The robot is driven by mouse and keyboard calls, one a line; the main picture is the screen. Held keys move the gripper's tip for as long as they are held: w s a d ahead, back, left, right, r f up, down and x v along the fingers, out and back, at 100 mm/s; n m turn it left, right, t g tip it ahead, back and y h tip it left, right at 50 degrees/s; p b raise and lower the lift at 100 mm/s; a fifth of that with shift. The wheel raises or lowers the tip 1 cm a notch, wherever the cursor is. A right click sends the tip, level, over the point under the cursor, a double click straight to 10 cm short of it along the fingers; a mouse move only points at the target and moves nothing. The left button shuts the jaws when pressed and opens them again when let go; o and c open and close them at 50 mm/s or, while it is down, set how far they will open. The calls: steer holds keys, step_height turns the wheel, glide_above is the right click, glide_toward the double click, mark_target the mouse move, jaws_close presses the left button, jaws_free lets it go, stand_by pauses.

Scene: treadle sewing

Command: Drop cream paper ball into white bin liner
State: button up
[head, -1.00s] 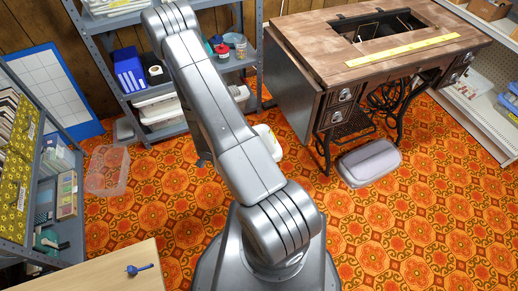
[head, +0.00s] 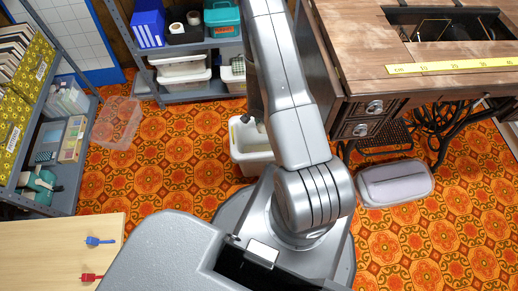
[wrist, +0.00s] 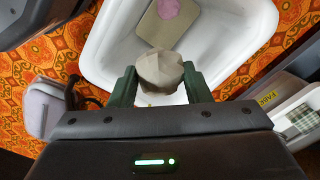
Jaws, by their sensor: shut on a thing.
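The cream paper ball (wrist: 161,71) is crumpled and sits between the two green fingers of my gripper (wrist: 160,82) in the wrist view. My gripper is shut on it and holds it over the white bin liner (wrist: 235,45). Inside the liner lie a flat beige piece (wrist: 150,32) and a pink round thing (wrist: 168,9). In the head view the white bin liner (head: 240,150) stands on the floor, left of my arm, which hides part of it. The ball cannot be made out in the head view.
Shelves (head: 200,95) stand behind the liner. A clear empty box (head: 117,122) is on the floor at the left.

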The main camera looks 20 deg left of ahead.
steer(key=shift+f, duration=0.4)
steer(key=o, duration=1)
steer(key=shift+r, duration=0.15)
step_height(320, 180, up, 14)
steer(key=p, duration=1.3)
steer(key=shift+f, duration=0.2)
steer(key=shift+f, duration=0.15)
step_height(320, 180, down, 13)
steer(key=b, duration=1.3)
steer(key=shift+f, duration=0.15)
